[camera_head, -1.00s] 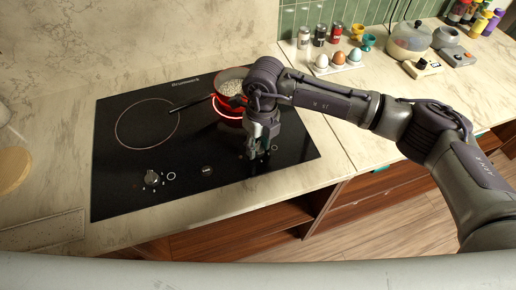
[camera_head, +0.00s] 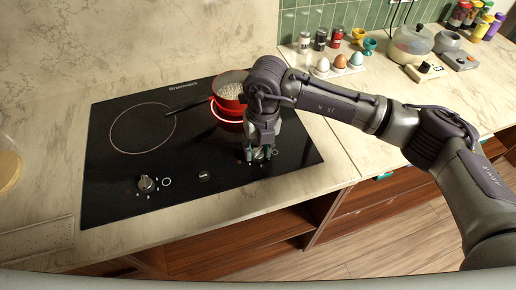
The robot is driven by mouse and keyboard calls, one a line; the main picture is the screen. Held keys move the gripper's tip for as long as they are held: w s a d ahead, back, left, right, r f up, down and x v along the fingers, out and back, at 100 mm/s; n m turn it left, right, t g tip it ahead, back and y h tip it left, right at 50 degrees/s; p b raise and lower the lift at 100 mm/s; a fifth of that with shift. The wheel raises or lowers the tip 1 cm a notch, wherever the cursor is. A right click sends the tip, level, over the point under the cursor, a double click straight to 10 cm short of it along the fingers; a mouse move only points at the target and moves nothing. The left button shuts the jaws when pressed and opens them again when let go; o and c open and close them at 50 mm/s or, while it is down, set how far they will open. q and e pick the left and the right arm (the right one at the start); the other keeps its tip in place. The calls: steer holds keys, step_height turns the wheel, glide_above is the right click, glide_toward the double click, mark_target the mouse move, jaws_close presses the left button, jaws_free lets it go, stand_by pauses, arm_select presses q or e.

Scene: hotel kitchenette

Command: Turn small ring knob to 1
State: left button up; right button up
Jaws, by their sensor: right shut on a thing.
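The small ring knob (camera_head: 259,154) is at the right front of the black hob (camera_head: 215,190), mostly hidden by my gripper. My right gripper (camera_head: 259,156) points down and is shut on this knob. The small ring (camera_head: 227,120) glows red under a red pot (camera_head: 227,98) with pale contents. The markings around the knob are too small and covered to read its setting. My left gripper is not in view.
The large ring's knob (camera_head: 146,184) is at the left front of the hob, and its ring is dark. The pot's dark handle (camera_head: 188,106) extends left over the hob. An egg holder (camera_head: 340,70) and a steamer (camera_head: 411,42) stand at the back right.

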mark_target(262, 152)
steer(key=o, duration=1.1)
steer(key=shift+d, duration=0.1)
steer(key=shift+o, duration=0.2)
steer(key=shift+r, duration=0.2)
step_height(262, 152, up, 12)
steer(key=shift+w+d+f, duration=0.15)
steer(key=shift+d+f, duration=0.05)
steer(key=shift+d, duration=0.2)
